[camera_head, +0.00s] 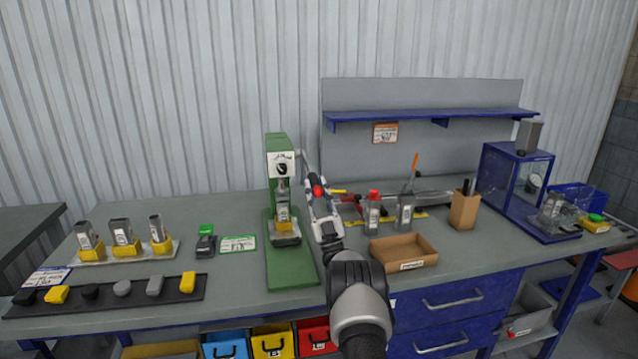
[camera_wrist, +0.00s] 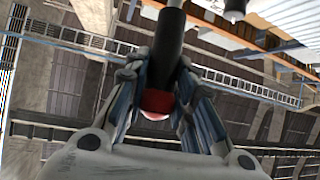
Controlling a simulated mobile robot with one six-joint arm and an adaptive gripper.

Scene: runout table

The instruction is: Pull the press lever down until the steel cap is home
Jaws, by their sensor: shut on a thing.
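The green press (camera_head: 279,148) stands upright on its green base at mid-table. Under its ram sits a grey part with a yellow lower section (camera_head: 284,224). The steel cap is too small to tell apart from the ram and part, so its seating cannot be told. The press lever (camera_wrist: 167,55) has a dark grip and a red end, which also shows in the head view (camera_head: 317,190) at the right of the press. My gripper (camera_wrist: 165,95) is shut on the lever near its red end, one finger on each side.
An open cardboard box (camera_head: 404,252) and bottles, one red-topped (camera_head: 373,212), stand right of my arm. Yellow-based parts (camera_head: 122,235) and a dark strip of caps (camera_head: 105,294) lie left. A blue shelf (camera_head: 430,116) hangs behind.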

